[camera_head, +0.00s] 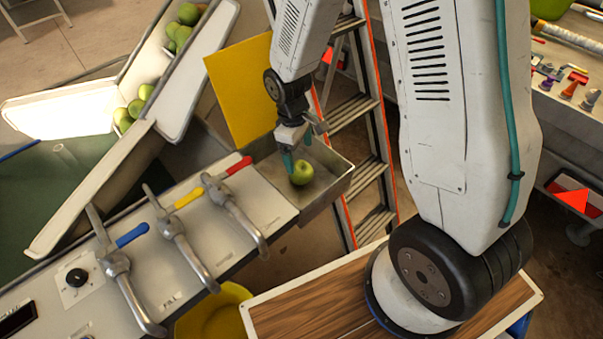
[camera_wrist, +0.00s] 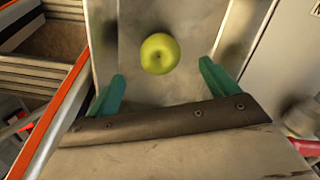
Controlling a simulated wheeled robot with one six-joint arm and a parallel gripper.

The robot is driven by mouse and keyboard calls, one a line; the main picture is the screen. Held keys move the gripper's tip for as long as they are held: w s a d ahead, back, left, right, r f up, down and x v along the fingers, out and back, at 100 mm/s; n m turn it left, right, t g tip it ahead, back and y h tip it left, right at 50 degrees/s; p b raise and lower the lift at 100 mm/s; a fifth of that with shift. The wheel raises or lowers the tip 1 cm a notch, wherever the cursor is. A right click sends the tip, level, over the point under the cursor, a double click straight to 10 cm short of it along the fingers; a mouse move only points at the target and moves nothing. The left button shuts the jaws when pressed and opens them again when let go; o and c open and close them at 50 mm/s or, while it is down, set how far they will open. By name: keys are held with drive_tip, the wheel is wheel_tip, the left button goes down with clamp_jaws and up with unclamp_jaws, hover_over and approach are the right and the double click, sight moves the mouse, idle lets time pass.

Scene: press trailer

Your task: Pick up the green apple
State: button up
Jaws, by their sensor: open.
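The green apple (camera_head: 301,173) sits in a shallow metal tray (camera_head: 331,186) at the end of the lever panel. In the wrist view the apple (camera_wrist: 160,54) lies on the bare metal floor, a little beyond the fingertips and roughly centred between them. My gripper (camera_head: 297,154) is above the apple in the head view, pointing down. In the wrist view its two teal fingers (camera_wrist: 163,82) are spread wide with nothing between them. I cannot tell from the head view whether a finger touches the apple.
A panel (camera_head: 262,202) with several metal levers adjoins the tray's left side. A yellow plate (camera_head: 238,88) stands behind it. An orange-edged stepladder (camera_head: 361,108) is close on the right. More green apples (camera_head: 135,107) lie in white chutes at upper left. A yellow bucket (camera_head: 215,315) is below.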

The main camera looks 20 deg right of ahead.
sight(300, 166)
drive_tip(key=f, duration=0.9)
drive_tip(key=shift+s+d, duration=0.25)
drive_tip(key=shift+s, duration=0.05)
drive_tip(key=c, duration=1.2)
drive_tip(key=shift+o, duration=0.2)
drive_tip(key=shift+r, duration=0.15)
wheel_tip(300, 166, up, 10)
drive_tip(key=shift+f, duration=0.1)
